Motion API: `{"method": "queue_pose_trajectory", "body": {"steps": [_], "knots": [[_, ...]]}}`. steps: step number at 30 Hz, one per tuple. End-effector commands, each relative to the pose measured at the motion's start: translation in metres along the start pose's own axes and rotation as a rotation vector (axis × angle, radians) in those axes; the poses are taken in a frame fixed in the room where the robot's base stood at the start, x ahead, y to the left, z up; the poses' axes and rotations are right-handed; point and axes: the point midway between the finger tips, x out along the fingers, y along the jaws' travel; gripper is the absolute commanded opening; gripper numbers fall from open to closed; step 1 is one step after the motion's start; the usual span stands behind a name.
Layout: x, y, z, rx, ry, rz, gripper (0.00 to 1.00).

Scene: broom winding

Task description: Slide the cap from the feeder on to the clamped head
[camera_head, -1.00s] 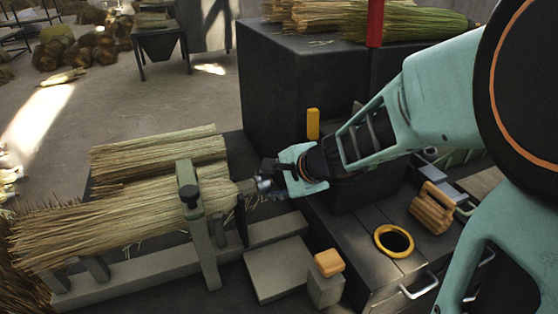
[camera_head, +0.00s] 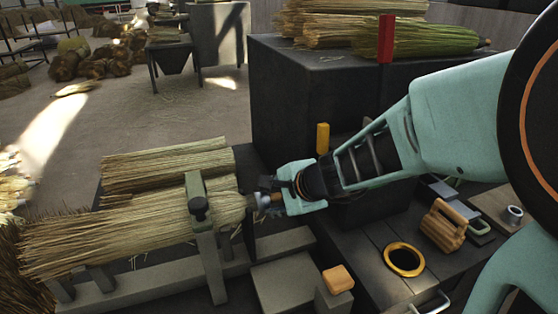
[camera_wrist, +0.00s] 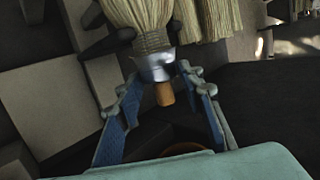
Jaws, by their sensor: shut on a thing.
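The clamped head (camera_head: 130,231) is a pale straw broom head lying on its side in the clamp (camera_head: 207,240), its neck toward my gripper. In the wrist view its wire-wound neck (camera_wrist: 152,42) shows at the top. The cap (camera_wrist: 157,68) is a silver metal collar at the end of that neck, with a brown wooden stub (camera_wrist: 165,94) sticking out of it. My gripper (camera_head: 272,196) has its blue fingers (camera_wrist: 160,76) on either side of the cap, shut on it. How far the cap covers the neck is hard to tell. I cannot pick out the feeder.
A dark block (camera_head: 300,95) with straw bundles stands behind my arm. A yellow post (camera_head: 322,138), an orange-topped post (camera_head: 338,280), a yellow-rimmed hole (camera_head: 403,246) and a wooden-handled tool (camera_head: 443,225) are near. A second straw bundle (camera_head: 165,168) lies behind the head.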

Motion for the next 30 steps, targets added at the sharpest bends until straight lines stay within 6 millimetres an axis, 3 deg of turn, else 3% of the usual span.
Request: {"method": "queue_pose_trajectory", "body": {"steps": [1, 2, 7, 20, 30], "knots": [[0.000, 0.000, 0.001, 0.000, -0.001, 0.000, 0.23], [0.000, 0.000, 0.001, -0.001, -0.001, 0.000, 0.36], [0.000, 0.000, 0.000, 0.000, -0.001, 0.000, 0.55], [-0.002, -0.001, -0.009, 0.002, 0.002, 0.000, 0.56], [-0.015, -0.001, -0.069, 0.005, 0.003, 0.002, 0.56]]}}
